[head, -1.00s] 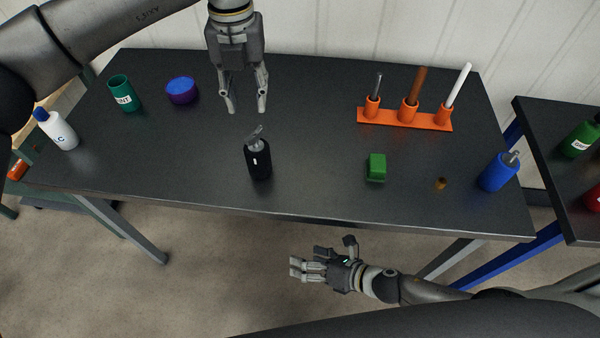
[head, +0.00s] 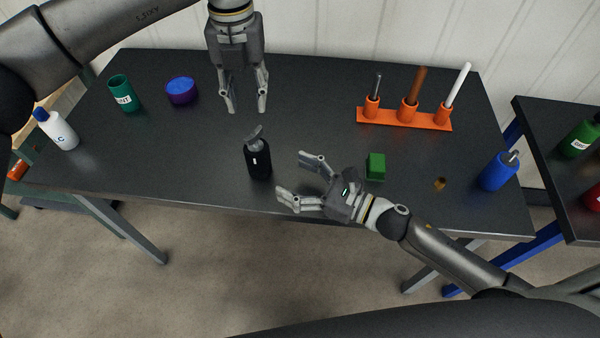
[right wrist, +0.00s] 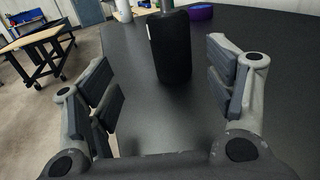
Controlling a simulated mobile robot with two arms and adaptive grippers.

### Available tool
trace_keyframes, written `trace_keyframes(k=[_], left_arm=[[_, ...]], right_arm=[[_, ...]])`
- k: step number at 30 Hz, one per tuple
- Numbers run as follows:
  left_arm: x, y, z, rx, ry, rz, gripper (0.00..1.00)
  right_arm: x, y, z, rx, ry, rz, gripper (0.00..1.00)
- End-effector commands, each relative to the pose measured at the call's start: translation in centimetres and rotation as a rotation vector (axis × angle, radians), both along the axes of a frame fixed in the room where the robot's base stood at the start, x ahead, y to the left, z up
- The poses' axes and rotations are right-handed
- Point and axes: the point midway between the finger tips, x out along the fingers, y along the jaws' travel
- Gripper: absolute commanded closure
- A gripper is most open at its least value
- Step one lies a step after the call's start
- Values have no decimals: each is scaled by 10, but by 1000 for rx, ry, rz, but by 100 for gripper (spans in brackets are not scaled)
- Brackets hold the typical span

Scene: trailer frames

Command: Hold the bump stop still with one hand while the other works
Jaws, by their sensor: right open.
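A black cylinder (head: 258,160) with a grey nozzle-like top stands upright near the table's front edge. It also shows in the right wrist view (right wrist: 170,50), beyond and between the fingers. I cannot tell for sure which thing is the bump stop. My right gripper (head: 291,175) is open and empty, just right of the black cylinder, its fingers pointing at it with a gap between. My left gripper (head: 244,106) hangs above the table behind the cylinder, fingers apart and empty.
A green block (head: 376,167) lies close beside my right wrist. A small brown piece (head: 440,184) and a blue bottle (head: 497,172) are further right. An orange rack (head: 390,119) stands behind. A green cup (head: 124,94), purple-blue tub (head: 182,92) and white bottle (head: 58,131) are left.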

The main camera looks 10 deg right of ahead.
Motion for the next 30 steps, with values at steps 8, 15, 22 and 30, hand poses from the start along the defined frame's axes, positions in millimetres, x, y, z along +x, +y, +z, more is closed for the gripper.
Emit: trace_keyframes(k=[8, 15, 22, 30], left_arm=[[0, 0, 0, 0, 0, 0, 64], [0, 0, 0, 0, 0, 0, 64], [0, 0, 0, 0, 0, 0, 64], [0, 0, 0, 0, 0, 0, 64]], right_arm=[[19, 4, 1, 35, 22, -31, 24], [46, 36, 2, 33, 20, -30, 24], [69, 62, 0, 33, 23, -31, 24], [78, 73, 0, 31, 23, -31, 24]])
